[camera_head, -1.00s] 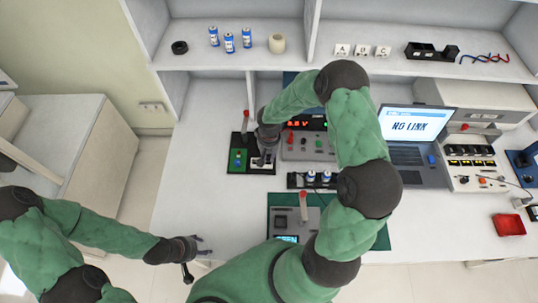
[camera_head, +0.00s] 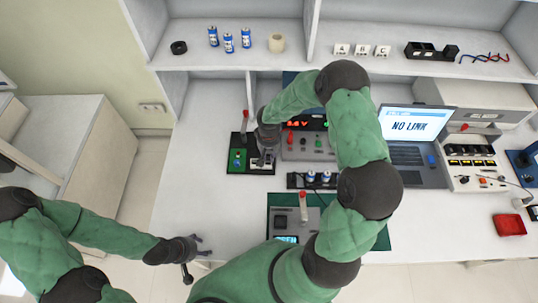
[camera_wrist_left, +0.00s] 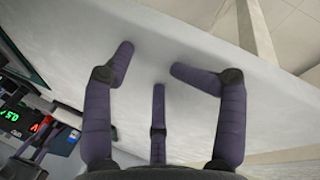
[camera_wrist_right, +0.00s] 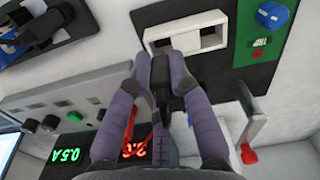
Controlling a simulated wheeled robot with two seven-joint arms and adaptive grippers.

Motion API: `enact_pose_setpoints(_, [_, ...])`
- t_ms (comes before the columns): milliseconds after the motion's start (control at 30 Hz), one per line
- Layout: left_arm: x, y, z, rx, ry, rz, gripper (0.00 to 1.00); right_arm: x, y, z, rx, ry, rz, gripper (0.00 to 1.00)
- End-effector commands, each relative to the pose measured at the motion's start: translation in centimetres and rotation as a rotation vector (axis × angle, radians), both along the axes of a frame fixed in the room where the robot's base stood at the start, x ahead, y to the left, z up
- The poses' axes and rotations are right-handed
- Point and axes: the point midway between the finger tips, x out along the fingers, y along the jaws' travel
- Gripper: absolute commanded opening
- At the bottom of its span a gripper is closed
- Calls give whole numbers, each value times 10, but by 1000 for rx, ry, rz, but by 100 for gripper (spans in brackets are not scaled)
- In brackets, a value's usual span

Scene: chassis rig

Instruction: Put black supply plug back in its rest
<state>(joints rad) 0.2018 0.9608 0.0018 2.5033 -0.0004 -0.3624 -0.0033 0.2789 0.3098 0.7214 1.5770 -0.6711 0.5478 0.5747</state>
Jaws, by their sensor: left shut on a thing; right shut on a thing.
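In the right wrist view, my right gripper (camera_wrist_right: 161,68) is shut on the black supply plug (camera_wrist_right: 161,85). The plug's front end is close to a white block (camera_wrist_right: 205,36) with dark openings on a dark board; contact cannot be told. The head view shows my right gripper (camera_head: 264,158) over this board (camera_head: 240,167), hiding most of the plug. Which part is the plug's rest cannot be told. My left gripper (camera_wrist_left: 152,62) has its fingers spread with nothing visible between them; it also shows in the head view (camera_head: 201,246) at the table's front edge.
The power supply (camera_head: 307,143) with lit displays stands right of the board. A red lever (camera_wrist_right: 248,153) rises beside the board. The table's left part is clear.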

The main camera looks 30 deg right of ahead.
Motion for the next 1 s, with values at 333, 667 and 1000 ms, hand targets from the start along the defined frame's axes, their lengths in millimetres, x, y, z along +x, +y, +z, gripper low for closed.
enact_pose_setpoints(333, [-4, 0, -7, -1, 12, 3, 40, 1, 1, -1, -1, 0, 16, 0])
enact_pose_setpoints(667, [-4, 0, -9, 0, 11, 4, 40, 0, 1, -3, -1, 0, 15, 0])
enact_pose_setpoints(1000, [-3, 0, -16, 0, 10, 3, 40, 1, 1, -11, -1, 0, 15, 0])
